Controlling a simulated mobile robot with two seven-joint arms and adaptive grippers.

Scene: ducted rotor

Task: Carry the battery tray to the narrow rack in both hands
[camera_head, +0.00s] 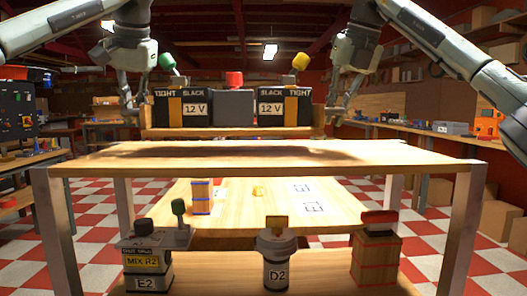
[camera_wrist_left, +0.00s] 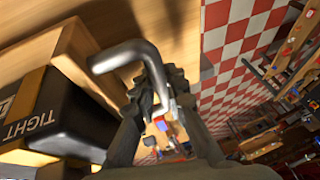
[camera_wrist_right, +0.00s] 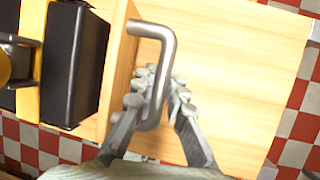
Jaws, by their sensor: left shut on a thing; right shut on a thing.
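The battery tray (camera_head: 235,132) is wooden, looks level, and carries two black-and-orange 12 V batteries (camera_head: 182,108) (camera_head: 285,108) with a grey block (camera_head: 234,107) between them. My left gripper (camera_head: 130,108) is shut on the tray's left bar handle, a bent metal bar that shows in the left wrist view (camera_wrist_left: 125,55). My right gripper (camera_head: 335,112) is shut on the right handle, clear in the right wrist view (camera_wrist_right: 158,35). The tray is at the far edge of a wooden rack top (camera_head: 265,158), with a shadow on it. I cannot tell whether they touch.
Below the top, a lower board holds a grey E2 unit (camera_head: 148,262), a D2 canister (camera_head: 276,262) and a wooden block with a red top (camera_head: 376,255). Metal legs (camera_head: 462,235) stand at the corners. The near part of the top is bare.

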